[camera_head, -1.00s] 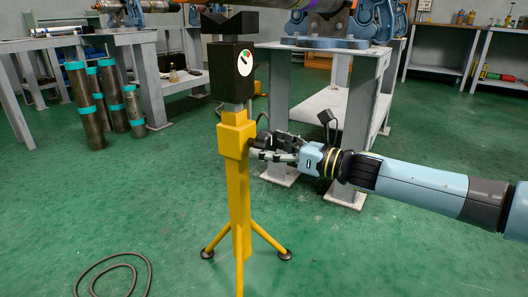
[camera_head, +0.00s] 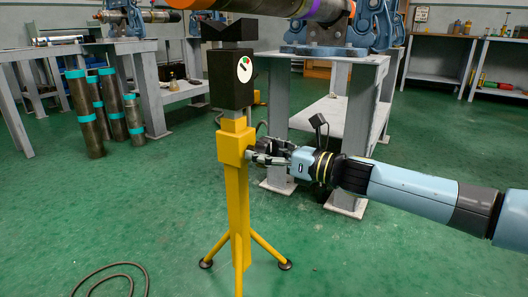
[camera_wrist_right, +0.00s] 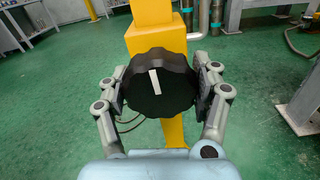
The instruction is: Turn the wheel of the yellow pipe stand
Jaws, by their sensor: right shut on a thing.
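The yellow pipe stand (camera_head: 237,190) stands upright on tripod legs, with a black head and a round dial (camera_head: 244,69) on it. Its wheel, a black scalloped knob with a white mark (camera_wrist_right: 158,85), shows in the right wrist view in front of the yellow post. The white mark is tilted slightly, its top leaning left. My right gripper (camera_head: 258,152) is at the right side of the post; in the right wrist view its two fingers (camera_wrist_right: 160,92) are on both sides of the knob, shut on it. In the head view the gripper mostly hides the knob. My left gripper is not in view.
A grey workbench (camera_head: 352,120) with a blue vise and a pipe stands behind the stand. Several pipes with teal bands (camera_head: 85,110) stand at the left. A cable (camera_head: 112,279) lies on the green floor at the front left. The floor around the tripod is mostly clear.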

